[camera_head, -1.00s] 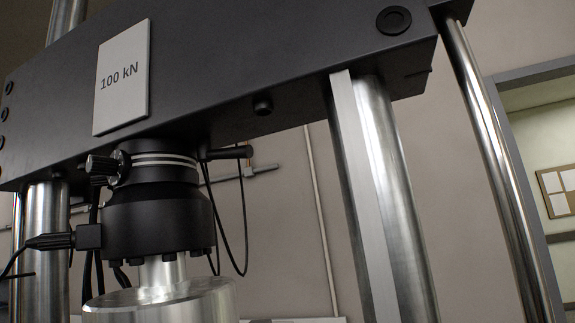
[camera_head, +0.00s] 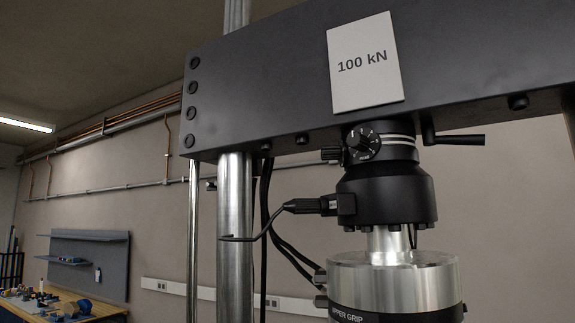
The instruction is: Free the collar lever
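The collar lever (camera_head: 460,139) is a black handle that sticks out to the right from the collar (camera_head: 380,142) just under the crosshead. The collar has pale rings, a small dial (camera_head: 363,145) on its front and a knurled knob (camera_head: 331,154) on its left. Below it is a black load cell (camera_head: 386,198) with a cable plugged into its left side. A silver upper grip (camera_head: 394,285) hangs under that. My gripper is not in view.
The dark crosshead (camera_head: 270,75) with a white "100 kN" plate (camera_head: 364,62) spans the upper right. A steel column (camera_head: 235,235) stands left of the load cell, with cables (camera_head: 268,220) hanging beside it. A workbench (camera_head: 65,305) with small items is at the far lower left.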

